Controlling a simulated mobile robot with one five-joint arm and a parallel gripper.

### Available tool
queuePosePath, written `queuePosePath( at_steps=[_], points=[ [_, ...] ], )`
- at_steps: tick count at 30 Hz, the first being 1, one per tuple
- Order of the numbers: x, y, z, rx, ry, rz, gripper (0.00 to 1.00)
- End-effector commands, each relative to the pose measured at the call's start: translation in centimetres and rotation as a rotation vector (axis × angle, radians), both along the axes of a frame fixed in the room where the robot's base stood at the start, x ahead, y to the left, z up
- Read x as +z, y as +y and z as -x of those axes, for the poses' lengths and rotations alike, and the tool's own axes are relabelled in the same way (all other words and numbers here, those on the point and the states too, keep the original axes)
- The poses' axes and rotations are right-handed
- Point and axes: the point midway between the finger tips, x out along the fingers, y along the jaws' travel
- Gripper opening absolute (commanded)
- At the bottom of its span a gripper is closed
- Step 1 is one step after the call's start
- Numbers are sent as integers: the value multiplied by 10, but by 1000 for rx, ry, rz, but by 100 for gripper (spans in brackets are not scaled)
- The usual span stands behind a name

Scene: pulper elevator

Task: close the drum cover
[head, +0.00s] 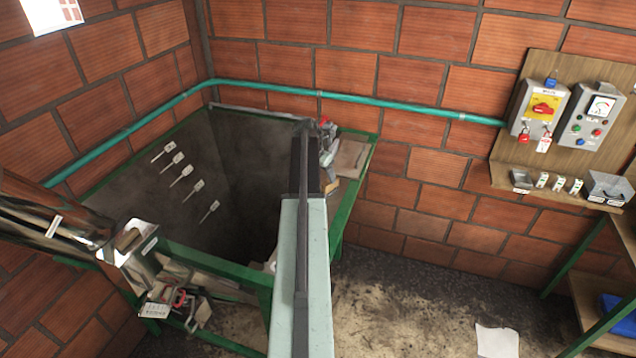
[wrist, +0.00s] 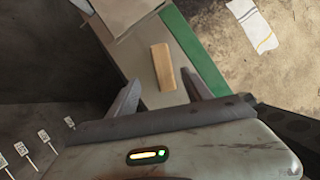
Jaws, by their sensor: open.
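I cannot tell for certain which part is the drum cover. In the wrist view my gripper (wrist: 160,95) is open and empty, its two dark fingers apart. Between and beyond the fingertips, a short wooden block (wrist: 162,67) lies on or is fixed to a flat grey panel (wrist: 188,72) with a green edge (wrist: 195,50). No contact between fingers and block shows. In the head view my arm reaches to the far right corner of the pit and hides part of it. A flat brownish-grey plate (head: 350,158) lies there on the green frame (head: 357,196).
The dark pit (head: 235,175) lies left of my arm, with several white tags on its wall. A shiny metal pipe (head: 50,225) and a red-handled device (head: 176,302) stand at left. A switch panel (head: 560,118) is on the right wall.

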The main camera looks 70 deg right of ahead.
Motion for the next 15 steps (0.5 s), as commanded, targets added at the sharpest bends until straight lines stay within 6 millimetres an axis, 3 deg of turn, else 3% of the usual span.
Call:
queuePosePath(
  at_steps=[4,10,15],
  points=[
    [-4,-2,2,6,4,1,58],
    [-28,-10,5,6,2,0,58],
    [-29,-10,5,6,2,0,58]
  ],
)
